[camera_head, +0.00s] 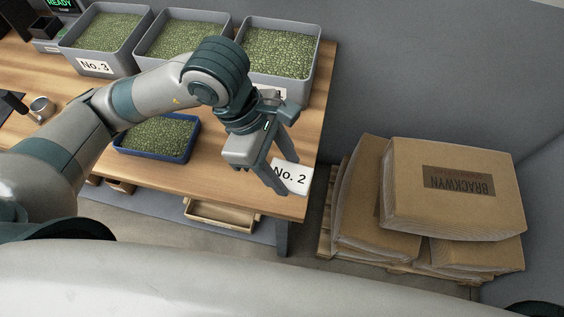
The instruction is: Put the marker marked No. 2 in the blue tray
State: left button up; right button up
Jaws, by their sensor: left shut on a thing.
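The white marker reading "No. 2" (291,176) is held by my left gripper (277,176) above the front right corner of the wooden table. The gripper is shut on it, and the marker's lettering faces the camera. The blue tray (190,150) sits on the table to the left of the gripper and is filled with green beans. My right gripper does not show.
Grey bins of green beans stand along the back of the table (228,178); the left bin (72,62) has a "No. 3" marker. The right bin's (316,62) marker is mostly hidden by my arm. Brown sacks (455,215) lie on a pallet to the right. A small metal cup (42,110) is at left.

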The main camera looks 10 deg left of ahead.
pick_arm(q)
jog(key=shift+a, duration=0.1)
dwell(0.3)
jog(key=shift+w+a+f+m+g, duration=0.4)
jog(key=shift+w+a+m, duration=0.15)
jog(key=shift+m, duration=0.45)
jog(key=w+a+r+m+g+y, duration=0.1)
jog(key=w+a+m+g+y, duration=0.2)
jog(key=w+a+m, duration=0.7)
jog(key=a+m+y, duration=0.1)
jog(key=a+m, duration=0.2)
jog(key=m, duration=0.1)
jog(key=shift+a+r, duration=0.4)
jog(key=shift+w+d, duration=0.1)
